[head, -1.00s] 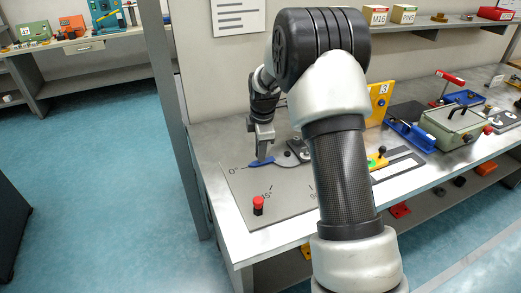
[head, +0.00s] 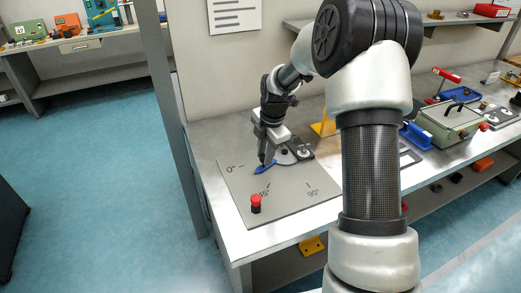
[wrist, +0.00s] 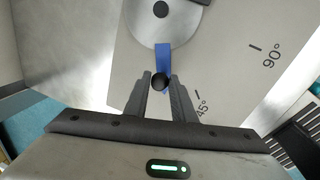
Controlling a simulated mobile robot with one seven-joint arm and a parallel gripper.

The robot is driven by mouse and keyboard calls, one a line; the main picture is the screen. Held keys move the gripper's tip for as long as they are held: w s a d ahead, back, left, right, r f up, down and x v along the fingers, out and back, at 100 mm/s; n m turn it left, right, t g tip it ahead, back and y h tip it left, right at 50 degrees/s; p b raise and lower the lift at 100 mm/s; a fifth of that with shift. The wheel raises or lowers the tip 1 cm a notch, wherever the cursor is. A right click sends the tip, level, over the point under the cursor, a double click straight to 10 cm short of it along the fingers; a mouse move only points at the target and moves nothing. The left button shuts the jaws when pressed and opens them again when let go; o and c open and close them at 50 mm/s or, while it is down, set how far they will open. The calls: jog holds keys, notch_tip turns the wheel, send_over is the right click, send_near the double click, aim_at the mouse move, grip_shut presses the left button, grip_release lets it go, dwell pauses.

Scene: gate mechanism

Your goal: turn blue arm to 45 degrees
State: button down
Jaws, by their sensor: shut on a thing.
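The blue arm (head: 264,168) lies low over a grey plate (head: 290,199) marked 0°, 45° and 90°. In the wrist view the blue arm (wrist: 163,54) extends from a round grey hub (wrist: 160,28) toward my fingers and carries a black knob (wrist: 159,81). It points between 0° and 45°, a little short of the 45° tick in the wrist view. My gripper (wrist: 160,84) is shut on the knob, with one finger on each side. In the head view my gripper (head: 264,161) stands over the arm and hides part of it.
A red-topped button (head: 256,203) stands at the plate's front left. A yellow stand (head: 323,128) is behind my arm, and a green box (head: 452,124) and blue trays are at the right. The plate around the 90° mark is clear.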

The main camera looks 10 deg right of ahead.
jog(key=shift+s+d+r+n+p, duration=0.2)
jog(key=shift+s+d+n+p, duration=0.55)
jog(key=shift+n, duration=0.45)
jog(key=shift+s+d+f+n+y+p, duration=0.1)
jog(key=shift+s+d+n+y+p, duration=0.3)
jog(key=shift+s+d+n+p, duration=0.5)
jog(key=shift+w+a+n, duration=0.1)
jog(key=shift+w+n, duration=0.15)
jog(key=shift+n, duration=0.05)
jog(key=c, duration=1.5)
grip_release()
jog(key=v, duration=0.8)
jog(key=p+v, duration=0.1)
jog(key=v, duration=0.8)
jog(key=shift+w+r, duration=0.2)
